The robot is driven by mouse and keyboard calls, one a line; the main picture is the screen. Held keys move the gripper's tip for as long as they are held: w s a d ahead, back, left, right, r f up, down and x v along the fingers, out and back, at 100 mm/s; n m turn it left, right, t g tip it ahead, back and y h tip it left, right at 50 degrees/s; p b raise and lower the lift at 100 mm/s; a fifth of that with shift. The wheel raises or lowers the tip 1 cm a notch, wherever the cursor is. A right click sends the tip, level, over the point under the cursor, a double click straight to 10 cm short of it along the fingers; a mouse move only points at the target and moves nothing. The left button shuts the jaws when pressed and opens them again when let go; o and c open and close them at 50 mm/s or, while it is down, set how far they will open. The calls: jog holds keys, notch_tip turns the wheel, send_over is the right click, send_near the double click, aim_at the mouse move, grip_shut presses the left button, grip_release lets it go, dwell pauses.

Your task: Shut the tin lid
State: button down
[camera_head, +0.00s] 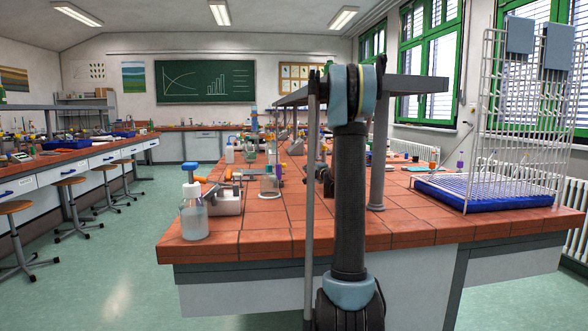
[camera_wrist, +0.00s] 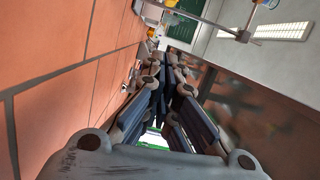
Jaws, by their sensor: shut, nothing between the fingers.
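I cannot make out a tin or its lid in either view; my arm covers part of the bench in the head view. My gripper (camera_wrist: 166,66) fills the middle of the wrist view, its dark fingers together with nothing held. It is beside the orange tiled bench top (camera_wrist: 60,80), which runs along the left of that turned picture. In the head view the gripper is hidden or too small to tell behind my upright arm.
A blue tray (camera_head: 445,197) with a white wire rack (camera_head: 520,130) stands at the right. A grey shelf post (camera_head: 378,160) rises mid-bench.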

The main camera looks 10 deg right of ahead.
jog(key=x, duration=1)
jog(key=shift+w+d, duration=0.1)
jog(key=shift+d, duration=0.05)
jog(key=shift+a, duration=1.2)
jog(key=shift+a+f, duration=0.15)
jog(key=shift+a, duration=0.65)
